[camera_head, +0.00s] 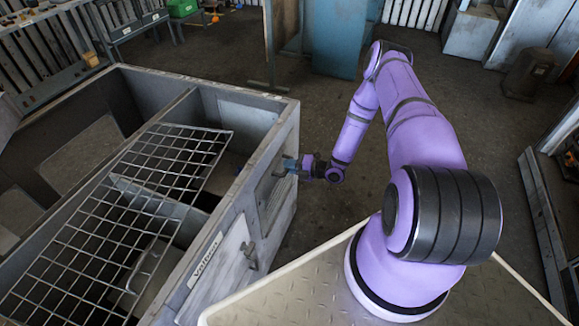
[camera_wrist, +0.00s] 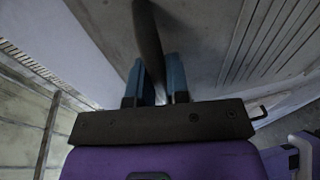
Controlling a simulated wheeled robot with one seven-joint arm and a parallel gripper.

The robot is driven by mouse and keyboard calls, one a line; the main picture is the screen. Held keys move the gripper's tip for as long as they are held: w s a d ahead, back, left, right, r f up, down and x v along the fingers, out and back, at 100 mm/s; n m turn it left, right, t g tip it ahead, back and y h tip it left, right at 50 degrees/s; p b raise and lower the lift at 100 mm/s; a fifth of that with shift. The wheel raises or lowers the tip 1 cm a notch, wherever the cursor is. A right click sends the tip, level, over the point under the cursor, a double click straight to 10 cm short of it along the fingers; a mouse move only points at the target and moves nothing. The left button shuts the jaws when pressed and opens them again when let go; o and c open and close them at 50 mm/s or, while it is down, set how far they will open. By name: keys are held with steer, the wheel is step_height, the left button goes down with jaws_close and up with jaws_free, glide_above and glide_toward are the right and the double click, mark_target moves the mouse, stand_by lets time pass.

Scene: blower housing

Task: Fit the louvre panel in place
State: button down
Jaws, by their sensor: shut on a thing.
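The grey louvre panel (camera_head: 277,188) is upright at the side wall of the blower housing (camera_head: 228,212). In the wrist view, its slats (camera_wrist: 275,42) are at the upper right, beside a plain grey face. My gripper (camera_head: 291,166) is at the panel's outer face. Its blue fingers (camera_wrist: 161,84) are shut on a dark bar-like handle (camera_wrist: 150,40) in front of that face. The fingers and wrist hide part of the handle. I cannot tell whether the panel's edges are seated in the wall or stand slightly off it.
The housing is open on top, with wire grids (camera_head: 175,158) over its compartments. A pale plate (camera_head: 222,262) and a latch (camera_head: 249,256) are on the same side wall. Bare floor (camera_head: 345,225) is beside the housing. A blue cabinet (camera_head: 335,40) stands behind.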

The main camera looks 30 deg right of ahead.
steer(key=shift+f, duration=0.2)
stand_by(0.3)
steer(key=c, duration=0.5)
jaws_free()
steer(key=shift+a+f, duration=0.1)
steer(key=shift+s+a+f+v, duration=0.1)
steer(key=shift+f+v, duration=0.1)
steer(key=shift+v, duration=1.1)
steer(key=shift+s+a+f+v, duration=0.1)
steer(key=shift+s+f+v, duration=0.1)
steer(key=shift+v, duration=1.1)
steer(key=shift+s+a+f+v, duration=0.1)
steer(key=shift+f+v, duration=0.15)
steer(key=shift+v, duration=1.05)
steer(key=shift+d, duration=0.1)
